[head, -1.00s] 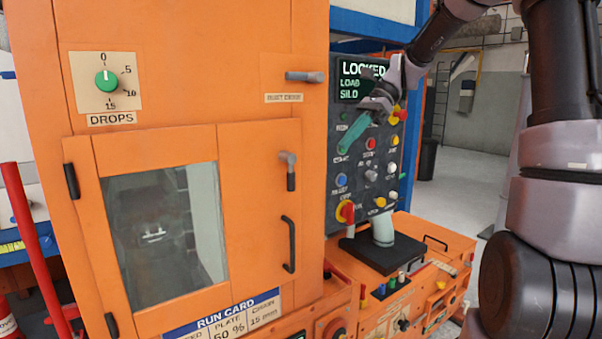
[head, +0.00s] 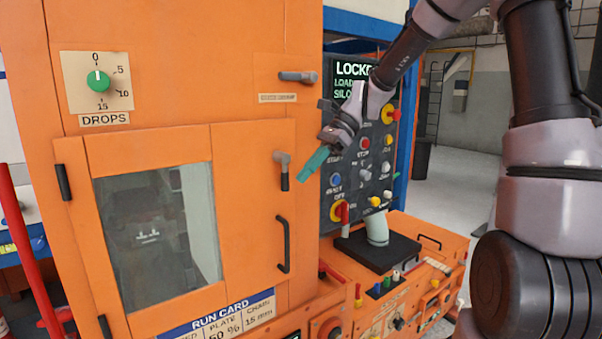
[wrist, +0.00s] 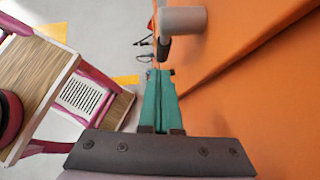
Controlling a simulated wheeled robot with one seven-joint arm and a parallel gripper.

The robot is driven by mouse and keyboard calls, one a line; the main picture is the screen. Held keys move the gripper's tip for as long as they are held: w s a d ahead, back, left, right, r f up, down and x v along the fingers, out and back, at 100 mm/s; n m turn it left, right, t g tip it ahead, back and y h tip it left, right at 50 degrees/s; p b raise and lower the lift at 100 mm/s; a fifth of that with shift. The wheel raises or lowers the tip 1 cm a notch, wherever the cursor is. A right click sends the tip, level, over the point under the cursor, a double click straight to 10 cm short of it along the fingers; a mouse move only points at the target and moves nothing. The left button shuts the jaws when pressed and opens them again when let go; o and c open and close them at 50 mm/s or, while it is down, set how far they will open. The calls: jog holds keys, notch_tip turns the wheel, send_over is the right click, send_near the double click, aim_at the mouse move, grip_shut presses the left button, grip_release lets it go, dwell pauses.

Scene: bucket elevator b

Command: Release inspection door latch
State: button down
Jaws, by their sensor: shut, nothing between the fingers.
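The inspection door (head: 248,185) is an orange panel with a window and appears closed. Its latch (head: 282,160) is a grey knob with a short black handle hanging down, near the door's upper right edge. My gripper (head: 301,177) has teal fingers, shut and empty, pointing left just right of the latch handle. In the wrist view, the teal fingers (wrist: 160,74) point up at the lower end of the black handle, below the grey latch knob (wrist: 183,20). I cannot tell whether they touch it.
A black bar handle (head: 283,245) is on the door below the latch. Another grey latch (head: 298,77) sits higher on the cabinet. A button panel (head: 372,180) and a black block (head: 362,248) lie to the right, close to my arm.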

aim_at(288, 182)
jog(key=shift+s+a, duration=0.25)
jog(key=shift+a, duration=0.4)
jog(key=shift+s+a+f+g+y, duration=0.15)
jog(key=shift+f+g+y, duration=0.15)
jog(key=shift+y, duration=0.4)
jog(key=g+y, duration=0.1)
jog(key=y, duration=0.1)
jog(key=s+a+g+y, duration=0.1)
jog(key=y, duration=0.1)
jog(key=a+f+m+g+y, duration=0.1)
jog(key=shift+s+a+f+y, duration=0.1)
jog(key=shift+s+a+y, duration=0.15)
jog(key=shift+y, duration=0.15)
jog(key=a+g+y, duration=0.1)
jog(key=y, duration=0.1)
jog(key=s+a+m+g+y, duration=0.1)
jog(key=y, duration=0.2)
jog(key=s+a+r+g+y, duration=0.1)
jog(key=y, duration=0.2)
jog(key=shift+r+m, duration=0.1)
jog(key=shift+m, duration=0.3)
jog(key=shift+s+a+r, duration=0.15)
jog(key=shift+a+r, duration=0.05)
